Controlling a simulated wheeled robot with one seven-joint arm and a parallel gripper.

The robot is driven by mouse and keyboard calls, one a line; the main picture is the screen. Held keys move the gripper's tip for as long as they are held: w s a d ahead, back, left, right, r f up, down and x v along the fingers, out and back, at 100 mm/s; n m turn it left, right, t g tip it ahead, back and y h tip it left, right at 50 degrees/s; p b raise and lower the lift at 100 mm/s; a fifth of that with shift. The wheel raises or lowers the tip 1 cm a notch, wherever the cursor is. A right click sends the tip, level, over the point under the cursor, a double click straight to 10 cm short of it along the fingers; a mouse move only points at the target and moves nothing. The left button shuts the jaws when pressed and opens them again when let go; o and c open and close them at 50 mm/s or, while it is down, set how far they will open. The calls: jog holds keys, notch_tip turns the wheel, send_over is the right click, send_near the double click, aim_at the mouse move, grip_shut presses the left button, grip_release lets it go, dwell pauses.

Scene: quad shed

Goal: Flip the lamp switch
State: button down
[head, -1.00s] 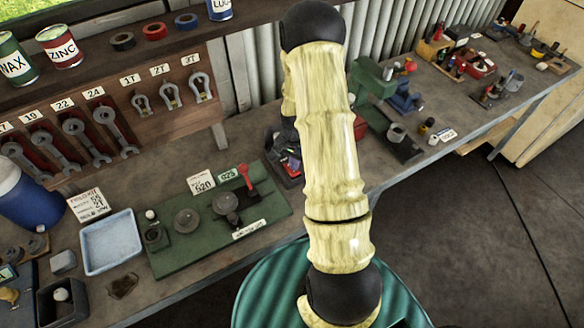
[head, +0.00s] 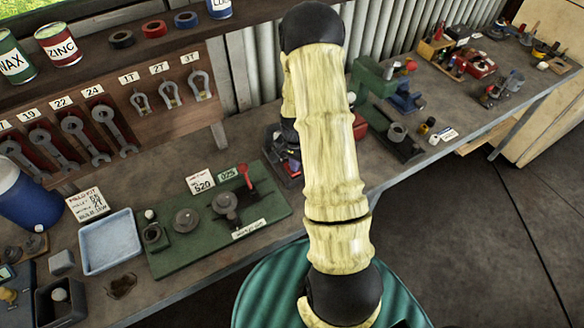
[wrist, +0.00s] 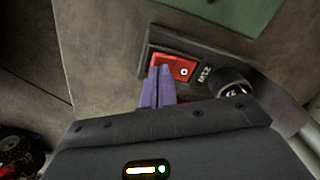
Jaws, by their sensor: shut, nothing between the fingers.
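A red rocker switch (wrist: 174,66) with a small white mark sits in a dark housing (wrist: 205,62) in the wrist view. My gripper (wrist: 159,72) has its two purple fingers together, with nothing between them. Its tips are at the lower left edge of the red switch and overlap it in the picture; I cannot tell whether they touch it. In the head view my arm hides most of my gripper and the switch. No lamp can be made out for certain.
A round black knob (wrist: 232,84) is right of the switch. In the head view, a green board (head: 215,225) with a red-handled lever and a blue tray (head: 110,242) lie on the bench. Wrenches (head: 75,140) hang behind. The floor (head: 470,240) at right is clear.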

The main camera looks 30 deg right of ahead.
jog(key=shift+f+b, duration=0.35)
jog(key=shift+f, duration=0.15)
dwell(0.3)
jog(key=shift+r+p, duration=2.45)
jog(key=shift+r, duration=1.15)
jog(key=s+a+r+n+t+b, duration=0.2)
jog(key=s+a+r+n+b, duration=0.4)
jog(key=s+a+r+n, duration=0.5)
notch_tip(320, 180, up, 2)
jog(key=s+a, duration=0.1)
jog(key=a, duration=0.1)
jog(key=shift+s+a+r+n+t, duration=0.25)
jog(key=shift+a+n+t, duration=0.05)
